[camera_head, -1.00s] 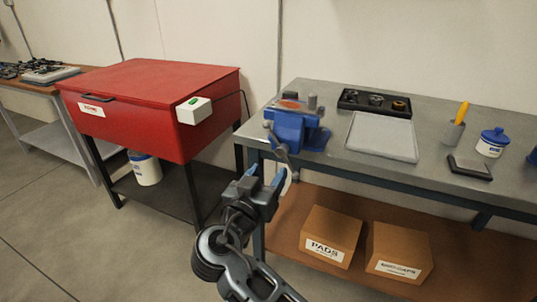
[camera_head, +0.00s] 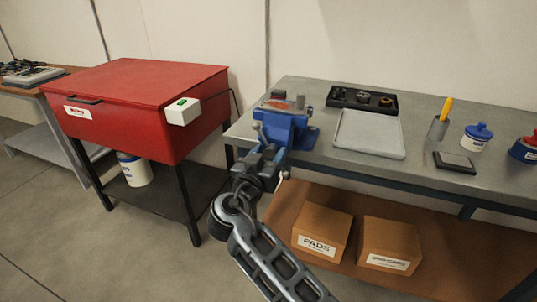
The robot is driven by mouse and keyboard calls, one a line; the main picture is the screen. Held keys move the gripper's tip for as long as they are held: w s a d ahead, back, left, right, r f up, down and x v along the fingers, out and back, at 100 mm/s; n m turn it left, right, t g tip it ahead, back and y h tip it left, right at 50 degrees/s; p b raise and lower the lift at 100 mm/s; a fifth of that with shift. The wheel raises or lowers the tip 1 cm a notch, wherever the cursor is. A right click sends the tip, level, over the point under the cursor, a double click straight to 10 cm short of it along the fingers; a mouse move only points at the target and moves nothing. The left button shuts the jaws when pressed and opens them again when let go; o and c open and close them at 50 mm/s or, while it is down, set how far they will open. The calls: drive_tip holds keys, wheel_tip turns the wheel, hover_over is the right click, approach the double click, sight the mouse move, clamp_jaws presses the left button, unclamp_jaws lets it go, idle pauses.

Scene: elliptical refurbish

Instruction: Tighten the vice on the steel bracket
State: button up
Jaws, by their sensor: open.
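The blue vice (camera_head: 287,127) is mounted at the left front corner of the grey workbench (camera_head: 415,160). Small grey pieces and a reddish-brown patch show at its top; I cannot tell which part is the steel bracket. My gripper (camera_head: 264,155) is open, at the front of the vice just below its body, by the screw and handle side. It overlaps the handle in the view, so the handle is mostly hidden. I cannot tell whether the fingers are around the handle or touching it.
A red cabinet (camera_head: 145,105) with a switch box (camera_head: 182,111) stands left of the bench. Cardboard boxes (camera_head: 322,228) sit on the lower shelf.

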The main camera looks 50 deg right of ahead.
clamp_jaws()
idle(0.3)
idle(0.3)
drive_tip(key=shift+n+b, duration=0.35)
drive_tip(key=shift+n, duration=0.45)
drive_tip(key=n, duration=0.3)
drive_tip(key=shift+n, duration=0.3)
unclamp_jaws()
drive_tip(key=shift+a, duration=0.1)
